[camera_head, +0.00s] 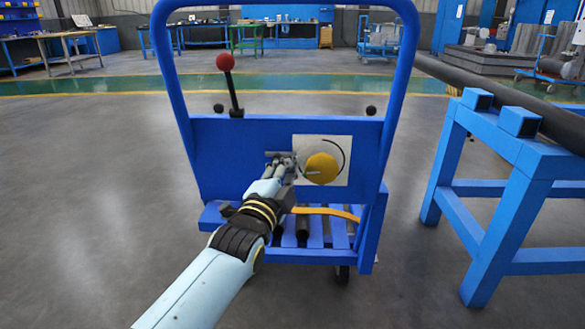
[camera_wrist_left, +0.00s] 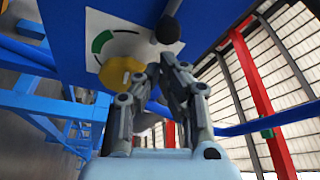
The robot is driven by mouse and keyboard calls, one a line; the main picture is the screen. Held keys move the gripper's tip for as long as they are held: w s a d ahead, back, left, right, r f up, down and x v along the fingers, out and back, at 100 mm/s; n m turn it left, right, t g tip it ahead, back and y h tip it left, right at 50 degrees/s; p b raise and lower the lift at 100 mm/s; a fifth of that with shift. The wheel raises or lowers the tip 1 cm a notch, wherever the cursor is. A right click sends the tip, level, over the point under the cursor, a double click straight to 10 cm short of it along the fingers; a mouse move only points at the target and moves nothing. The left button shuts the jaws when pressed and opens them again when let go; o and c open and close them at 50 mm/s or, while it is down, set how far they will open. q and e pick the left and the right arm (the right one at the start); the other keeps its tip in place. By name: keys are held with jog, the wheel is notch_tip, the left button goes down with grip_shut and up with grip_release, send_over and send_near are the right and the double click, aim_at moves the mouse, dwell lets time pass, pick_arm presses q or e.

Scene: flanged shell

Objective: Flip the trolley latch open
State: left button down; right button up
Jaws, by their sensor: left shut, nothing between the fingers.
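The blue trolley (camera_head: 235,150) stands upright in front of me. Its front panel carries a white plate (camera_head: 340,145) with a yellow knob (camera_head: 321,169) and a dark curved mark. The plate also shows in the left wrist view (camera_wrist_left: 98,22), with a green and black arc beside the yellow knob (camera_wrist_left: 118,72). Which part is the latch I cannot tell for sure. My left gripper (camera_head: 281,157) is shut and empty, just left of the knob in the head view. In the wrist view its fingertips (camera_wrist_left: 168,62) are close to the knob; contact is unclear. My right gripper is not in view.
A lever with a red ball (camera_head: 226,62) rises from the panel's left side. An orange-yellow strip (camera_head: 330,212) crosses above the trolley's lower rollers. A blue stand (camera_head: 510,150) bearing a dark pipe (camera_head: 500,95) is at the right. The floor at the left is clear.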

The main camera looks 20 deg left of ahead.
aim_at(278, 157)
pick_arm(q)
jog(key=shift+w+r, duration=0.1)
jog(key=shift+w, duration=0.9)
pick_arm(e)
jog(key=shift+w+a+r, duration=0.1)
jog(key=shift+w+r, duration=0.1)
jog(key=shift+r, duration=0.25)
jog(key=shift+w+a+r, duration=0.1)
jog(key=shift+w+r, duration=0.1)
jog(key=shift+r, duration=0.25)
pick_arm(q)
jog(key=a, duration=0.1)
jog(key=s+a, duration=0.1)
jog(key=a, duration=0.1)
jog(key=shift+a, duration=0.15)
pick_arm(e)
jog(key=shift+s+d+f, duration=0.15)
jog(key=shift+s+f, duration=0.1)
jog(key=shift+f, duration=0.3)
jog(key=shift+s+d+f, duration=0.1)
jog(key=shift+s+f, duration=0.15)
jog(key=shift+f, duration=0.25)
pick_arm(q)
jog(key=shift+s, duration=0.1)
